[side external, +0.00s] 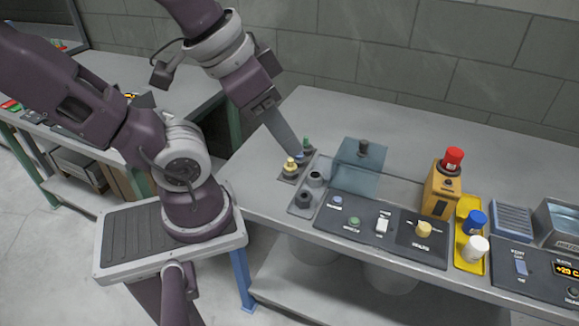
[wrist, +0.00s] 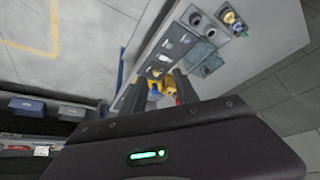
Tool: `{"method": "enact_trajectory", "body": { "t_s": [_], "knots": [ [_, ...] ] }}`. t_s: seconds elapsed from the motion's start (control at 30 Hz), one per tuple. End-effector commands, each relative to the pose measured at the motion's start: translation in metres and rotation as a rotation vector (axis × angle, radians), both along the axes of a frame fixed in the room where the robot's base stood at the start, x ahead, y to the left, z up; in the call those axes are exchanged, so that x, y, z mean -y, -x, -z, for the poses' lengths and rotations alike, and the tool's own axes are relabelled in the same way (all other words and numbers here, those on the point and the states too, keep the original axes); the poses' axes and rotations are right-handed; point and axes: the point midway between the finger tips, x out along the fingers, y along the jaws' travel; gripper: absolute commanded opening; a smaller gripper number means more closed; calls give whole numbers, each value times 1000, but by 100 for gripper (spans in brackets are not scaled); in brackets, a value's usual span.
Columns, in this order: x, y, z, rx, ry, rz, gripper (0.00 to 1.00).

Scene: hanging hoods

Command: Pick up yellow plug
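The yellow plug (side external: 290,166) stands upright on a small dark plate (side external: 284,178) at the left end of the workbench. A blue plug (side external: 299,155) and a green plug (side external: 306,143) show behind it. My gripper (side external: 298,150) slants down and right, its fingers overlapping the plug area in the side view; its height there is hard to judge. In the wrist view my gripper (wrist: 160,84) has two dark fingers apart, nothing visibly held, and the plug plate (wrist: 238,30) lies beyond them, up and right. The yellow plug (wrist: 229,17) looks small there.
Grey sockets (side external: 304,198) stand just right of the plugs. A translucent hood (side external: 359,165) covers part of the bench. An orange box with a red cap (side external: 441,190), a yellow tray (side external: 468,263) and control panels (side external: 380,225) are farther right. The back of the bench is clear.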

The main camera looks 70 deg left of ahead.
Motion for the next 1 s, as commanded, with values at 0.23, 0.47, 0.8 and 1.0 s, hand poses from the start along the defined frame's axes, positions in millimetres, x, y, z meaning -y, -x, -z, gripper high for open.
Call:
{"method": "enact_trajectory", "body": {
  "t_s": [0.23, 0.47, 0.8, 1.0],
  "knots": [
    [0, 0, 0, 0, 0, 0, 36],
    [0, 0, 0, 0, 0, 0, 53],
    [-17, -34, 5, -67, 59, -192, 53],
    [-111, -121, 61, -220, 238, -816, 53]
  ]
}}
